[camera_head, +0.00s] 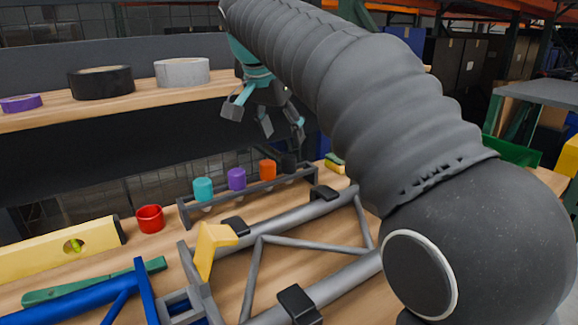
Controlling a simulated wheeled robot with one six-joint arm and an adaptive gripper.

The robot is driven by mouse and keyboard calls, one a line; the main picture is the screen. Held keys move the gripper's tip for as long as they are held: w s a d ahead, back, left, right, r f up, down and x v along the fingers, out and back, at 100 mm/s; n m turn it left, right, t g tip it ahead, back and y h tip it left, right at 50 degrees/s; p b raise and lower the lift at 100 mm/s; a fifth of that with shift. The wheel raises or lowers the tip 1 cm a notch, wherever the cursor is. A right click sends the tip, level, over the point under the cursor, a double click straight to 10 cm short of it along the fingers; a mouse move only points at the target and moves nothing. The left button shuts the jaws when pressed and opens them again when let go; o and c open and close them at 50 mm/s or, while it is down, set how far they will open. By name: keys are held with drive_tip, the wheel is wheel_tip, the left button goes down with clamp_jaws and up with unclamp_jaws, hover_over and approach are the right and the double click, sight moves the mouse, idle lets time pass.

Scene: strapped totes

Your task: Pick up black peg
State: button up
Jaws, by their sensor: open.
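The black peg (288,162) stands at the right end of a grey rack (222,201) on the wooden workbench, to the right of the orange peg (267,169). A purple peg (237,178) and a teal peg (203,189) stand further left in the same rack. My gripper (264,118) hangs above the rack with its fingers pointing down and spread apart. It is open and empty, above the orange and black pegs and clear of them in the picture. My arm crosses the upper right of the view.
A grey tubular frame (312,209) with black clamps and a yellow bracket (211,245) lies in front. A shelf (135,98) with tape rolls is behind, at upper left.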

sight(288, 157)
drive_tip(key=shift+x, duration=4)
drive_tip(key=shift+w+a, duration=0.15)
clamp_jaws()
